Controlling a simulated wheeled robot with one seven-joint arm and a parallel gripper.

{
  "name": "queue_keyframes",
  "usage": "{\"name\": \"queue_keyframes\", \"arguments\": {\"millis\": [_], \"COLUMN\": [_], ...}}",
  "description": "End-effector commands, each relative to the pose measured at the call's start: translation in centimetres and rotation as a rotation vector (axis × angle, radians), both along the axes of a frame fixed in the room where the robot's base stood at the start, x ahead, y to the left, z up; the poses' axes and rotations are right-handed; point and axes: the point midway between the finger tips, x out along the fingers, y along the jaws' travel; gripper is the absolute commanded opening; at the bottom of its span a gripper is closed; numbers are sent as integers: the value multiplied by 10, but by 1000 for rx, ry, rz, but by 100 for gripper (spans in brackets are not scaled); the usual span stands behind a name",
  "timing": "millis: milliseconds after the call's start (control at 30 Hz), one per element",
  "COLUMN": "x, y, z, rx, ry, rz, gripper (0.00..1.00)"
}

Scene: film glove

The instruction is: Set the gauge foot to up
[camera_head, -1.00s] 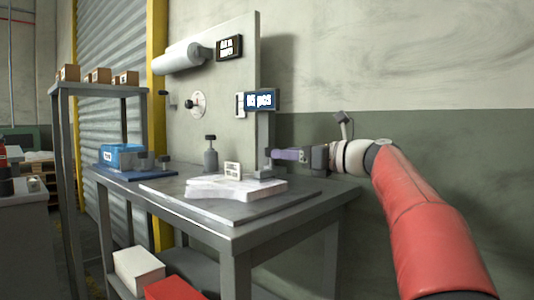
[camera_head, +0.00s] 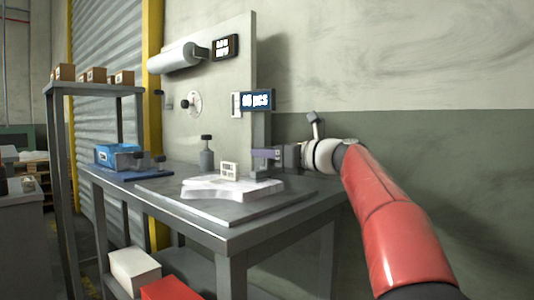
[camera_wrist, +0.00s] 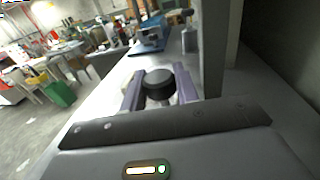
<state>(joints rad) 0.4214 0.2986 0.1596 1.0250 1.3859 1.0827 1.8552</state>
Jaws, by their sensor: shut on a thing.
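The gauge stands on the bench, with a grey post (camera_head: 262,128) and a blue readout (camera_head: 257,101) showing a number in "pcs". A small grey foot block (camera_head: 260,173) shows low on the post, just behind the white stack. My gripper (camera_head: 262,153) is at the lower post, reaching in from the right with purple fingers. In the wrist view, the fingers (camera_wrist: 160,88) are closed around a black round knob (camera_wrist: 158,82). The knob is hidden by the fingers in the head view. I cannot tell the foot's exact height.
A white stack (camera_head: 230,190) with a small white label stand (camera_head: 229,169) lies on a grey plate (camera_head: 175,200) left of my gripper. A blue device (camera_head: 118,157) is at the bench's left. The wall is at right.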

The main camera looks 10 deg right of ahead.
Motion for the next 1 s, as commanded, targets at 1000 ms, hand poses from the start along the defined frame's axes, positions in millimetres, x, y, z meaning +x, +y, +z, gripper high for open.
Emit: {"name": "queue_keyframes", "arguments": {"millis": [1000], "x": [0], "y": [0], "z": [89], "rx": [1], "ry": [0], "rz": [0], "gripper": [0]}}
